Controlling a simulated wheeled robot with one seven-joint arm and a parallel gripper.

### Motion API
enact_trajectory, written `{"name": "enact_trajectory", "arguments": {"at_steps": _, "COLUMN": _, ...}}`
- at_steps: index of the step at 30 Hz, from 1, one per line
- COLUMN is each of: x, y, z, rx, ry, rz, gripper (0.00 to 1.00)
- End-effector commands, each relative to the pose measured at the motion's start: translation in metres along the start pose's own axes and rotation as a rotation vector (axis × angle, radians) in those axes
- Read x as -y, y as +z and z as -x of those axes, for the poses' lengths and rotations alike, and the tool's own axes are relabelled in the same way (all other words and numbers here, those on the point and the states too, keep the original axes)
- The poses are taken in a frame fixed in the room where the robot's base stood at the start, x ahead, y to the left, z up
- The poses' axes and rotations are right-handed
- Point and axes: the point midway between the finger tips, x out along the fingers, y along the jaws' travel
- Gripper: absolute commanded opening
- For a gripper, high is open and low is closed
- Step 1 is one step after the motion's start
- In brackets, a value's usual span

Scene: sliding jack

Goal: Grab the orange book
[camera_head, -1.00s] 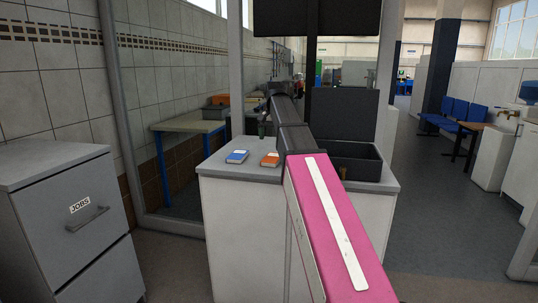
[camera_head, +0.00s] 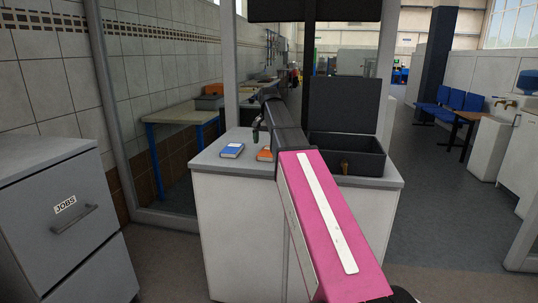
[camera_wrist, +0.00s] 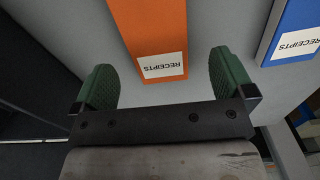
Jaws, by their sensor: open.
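The orange book (camera_head: 264,154) lies on the grey counter (camera_head: 210,161), partly hidden behind my arm in the head view. In the wrist view the orange book (camera_wrist: 150,35), with a white "RECEIPTS" label, lies ahead of my gripper (camera_wrist: 162,85). My gripper is open, with its two green fingers on either side of the labelled end's line. The fingers look apart from the book; the exact height above it is hard to tell. In the head view the gripper (camera_head: 256,132) is small and dark, above and just behind the books.
A blue book (camera_head: 231,150) lies left of the orange one, and it shows at right in the wrist view (camera_wrist: 292,28). A black open bin (camera_head: 345,155) sits on the counter's right. A grey filing cabinet (camera_head: 50,225) stands at left. Open floor lies right of the counter.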

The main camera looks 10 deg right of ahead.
Motion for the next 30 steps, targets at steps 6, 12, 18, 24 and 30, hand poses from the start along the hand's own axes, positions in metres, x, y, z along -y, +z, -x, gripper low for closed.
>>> {"name": "enact_trajectory", "arguments": {"at_steps": 6, "x": -0.004, "y": 0.004, "z": -0.031, "rx": 0.001, "ry": 0.001, "rz": 0.0, "gripper": 1.0}}
{"name": "enact_trajectory", "arguments": {"at_steps": 12, "x": -0.003, "y": 0.003, "z": -0.043, "rx": 0.0, "ry": 0.0, "rz": 0.0, "gripper": 1.0}}
{"name": "enact_trajectory", "arguments": {"at_steps": 18, "x": -0.003, "y": 0.003, "z": -0.042, "rx": 0.0, "ry": 0.0, "rz": 0.0, "gripper": 0.84}}
{"name": "enact_trajectory", "arguments": {"at_steps": 24, "x": -0.003, "y": 0.003, "z": -0.042, "rx": 0.0, "ry": 0.0, "rz": 0.0, "gripper": 0.46}}
{"name": "enact_trajectory", "arguments": {"at_steps": 30, "x": -0.003, "y": 0.003, "z": -0.042, "rx": 0.0, "ry": 0.0, "rz": 0.0, "gripper": 0.46}}
